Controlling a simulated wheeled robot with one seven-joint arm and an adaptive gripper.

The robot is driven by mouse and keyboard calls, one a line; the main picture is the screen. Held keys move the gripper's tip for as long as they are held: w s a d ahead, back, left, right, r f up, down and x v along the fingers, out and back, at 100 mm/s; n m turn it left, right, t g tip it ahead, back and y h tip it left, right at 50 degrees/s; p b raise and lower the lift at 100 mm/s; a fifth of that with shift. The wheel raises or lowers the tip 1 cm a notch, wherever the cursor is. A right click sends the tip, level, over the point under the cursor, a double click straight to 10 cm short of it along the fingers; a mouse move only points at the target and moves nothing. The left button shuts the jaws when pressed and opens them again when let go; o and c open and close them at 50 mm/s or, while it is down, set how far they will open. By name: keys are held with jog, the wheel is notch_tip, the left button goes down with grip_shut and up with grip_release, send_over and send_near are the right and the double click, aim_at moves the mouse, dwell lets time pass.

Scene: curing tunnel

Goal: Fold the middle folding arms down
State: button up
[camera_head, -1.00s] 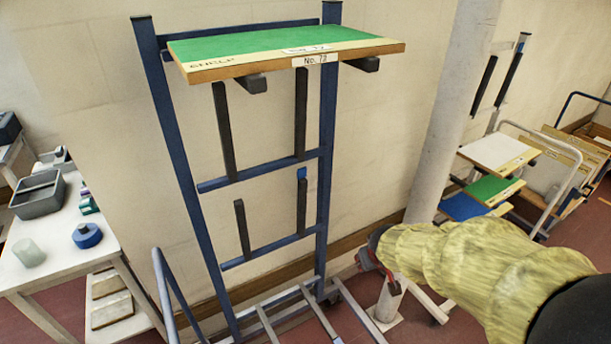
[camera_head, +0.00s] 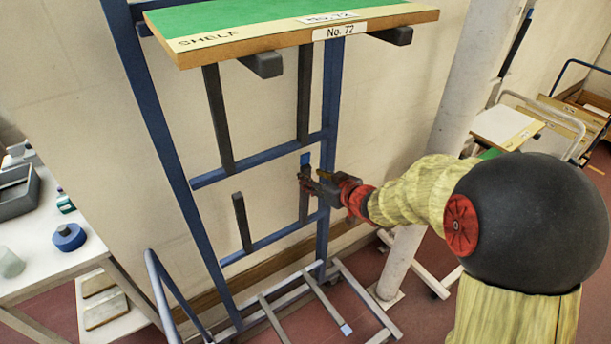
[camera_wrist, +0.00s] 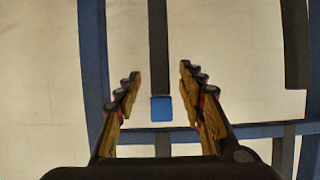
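The blue rack (camera_head: 163,125) has two pairs of dark folding arms standing upright between its shelf and base. The longer upper pair is a left arm (camera_head: 217,120) and a right arm (camera_head: 304,95). The shorter lower pair is a left arm (camera_head: 242,222) and a right arm (camera_head: 303,206), whose tip is blue. My gripper (camera_head: 311,180) is at this lower right arm, just below its tip. In the wrist view, which looks upside down, my open gripper (camera_wrist: 159,72) has its fingers either side of the blue-tipped arm (camera_wrist: 158,40), with gaps showing. Actual contact depth is unclear.
A green-topped shelf (camera_head: 260,25) labelled No. 72 rests on dark supports overhead. Base rails and low arms (camera_head: 325,305) are below, one blue-tipped. A pale column (camera_head: 475,75) stands close right of the rack. A white table (camera_head: 40,245) is at left.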

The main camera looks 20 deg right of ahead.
jog(key=b+x, duration=0.1)
jog(key=x, duration=0.4)
jog(key=c, duration=0.3)
grip_shut()
dwell(0.6)
